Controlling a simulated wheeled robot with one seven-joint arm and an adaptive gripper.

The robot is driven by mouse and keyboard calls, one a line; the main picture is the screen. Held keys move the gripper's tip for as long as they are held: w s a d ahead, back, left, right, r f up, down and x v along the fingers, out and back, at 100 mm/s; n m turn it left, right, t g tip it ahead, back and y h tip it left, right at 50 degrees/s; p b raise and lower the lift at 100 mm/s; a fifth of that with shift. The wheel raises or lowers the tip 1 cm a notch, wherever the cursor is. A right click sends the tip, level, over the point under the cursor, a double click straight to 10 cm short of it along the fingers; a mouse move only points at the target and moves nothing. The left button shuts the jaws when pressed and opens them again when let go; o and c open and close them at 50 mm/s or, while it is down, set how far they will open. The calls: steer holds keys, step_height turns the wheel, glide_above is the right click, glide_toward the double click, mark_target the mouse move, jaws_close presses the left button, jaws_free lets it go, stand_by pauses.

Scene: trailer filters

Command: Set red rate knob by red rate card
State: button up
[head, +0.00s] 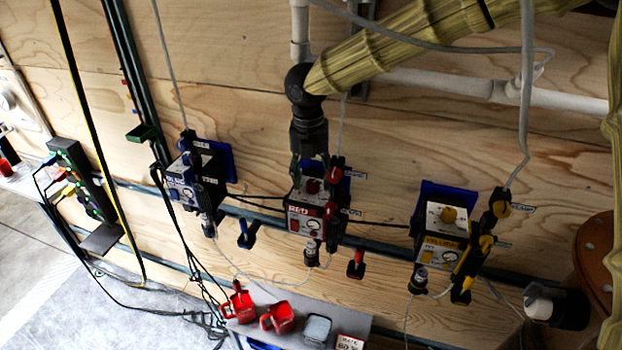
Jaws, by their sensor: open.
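A white and red rate card (350,342) lies at the bottom edge of the view, partly cut off. It seems to read RATE 60 %. The knob's pointer and scale are too small to read.
A blue-labelled unit (181,190) is to the left and a yellow-labelled unit (436,242) to the right. Cables and thin tubes hang around all three units. Red cups (278,318) stand on a grey shelf below. A power strip (80,180) is far left.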

mark_target(311, 182)
steer(key=shift+r, duration=3.05)
